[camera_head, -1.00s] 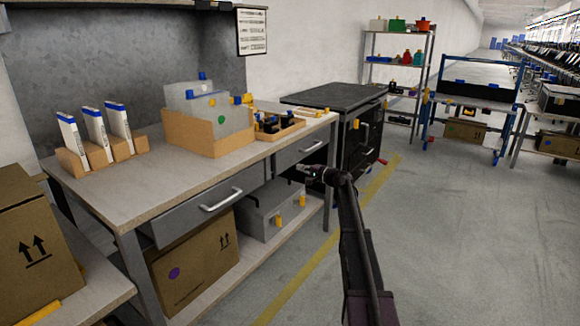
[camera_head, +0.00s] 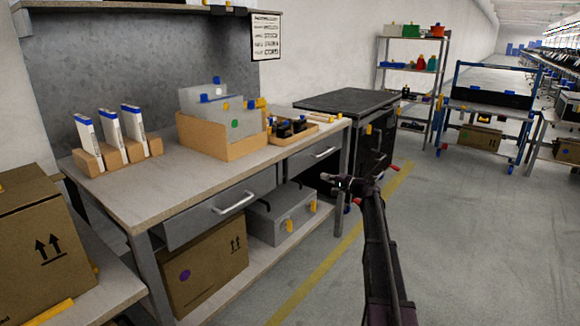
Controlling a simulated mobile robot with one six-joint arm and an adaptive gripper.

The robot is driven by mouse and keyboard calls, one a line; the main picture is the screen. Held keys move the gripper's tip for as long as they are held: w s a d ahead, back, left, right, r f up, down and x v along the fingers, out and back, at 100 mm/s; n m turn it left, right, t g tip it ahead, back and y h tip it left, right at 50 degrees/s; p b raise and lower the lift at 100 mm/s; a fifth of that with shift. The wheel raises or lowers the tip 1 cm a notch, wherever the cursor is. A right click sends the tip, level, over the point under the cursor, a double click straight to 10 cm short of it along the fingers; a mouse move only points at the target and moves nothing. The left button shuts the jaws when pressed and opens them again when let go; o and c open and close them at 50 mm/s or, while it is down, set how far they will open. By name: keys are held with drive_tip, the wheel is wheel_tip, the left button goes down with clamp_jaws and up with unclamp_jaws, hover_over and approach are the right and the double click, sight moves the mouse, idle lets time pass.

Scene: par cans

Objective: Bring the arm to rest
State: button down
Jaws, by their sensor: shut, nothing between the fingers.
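My gripper (camera_head: 330,179) is at the end of my dark arm, in the lower right middle of the head view. It is small in the picture, points left toward the workbench and is shut with nothing in it. It shows in front of the bench's right end, apart from the things on the bench top. My arm reaches up from the bottom edge, bent near the gripper.
The workbench (camera_head: 150,192) at left holds white-and-blue binders (camera_head: 110,134), a wooden bin (camera_head: 215,141) and a small tray (camera_head: 292,131). A dark cabinet (camera_head: 345,101) stands behind its right end. The floor (camera_head: 480,240) at right is clear.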

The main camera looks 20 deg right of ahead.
drive_tip(key=s+a+f+n+g+h, duration=0.1)
drive_tip(key=s+a+f+n+g, duration=0.35)
drive_tip(key=s+a, duration=0.6)
drive_tip(key=s+a+f+n+g+h, duration=0.2)
drive_tip(key=s+a+f+g, duration=0.3)
drive_tip(key=s+a+f, duration=0.55)
drive_tip(key=s+a+f+n+g+h+p, duration=0.15)
drive_tip(key=s+h, duration=0.25)
drive_tip(key=s, duration=0.7)
drive_tip(key=s+a+n+g+h, duration=0.2)
drive_tip(key=s+a+g+h, duration=0.15)
drive_tip(key=s, duration=0.75)
wheel_tip(320, 180, up, 37)
drive_tip(key=p, duration=3.7)
drive_tip(key=shift+d+f, duration=0.15)
drive_tip(key=shift+d, duration=0.25)
drive_tip(key=shift+h, duration=0.25)
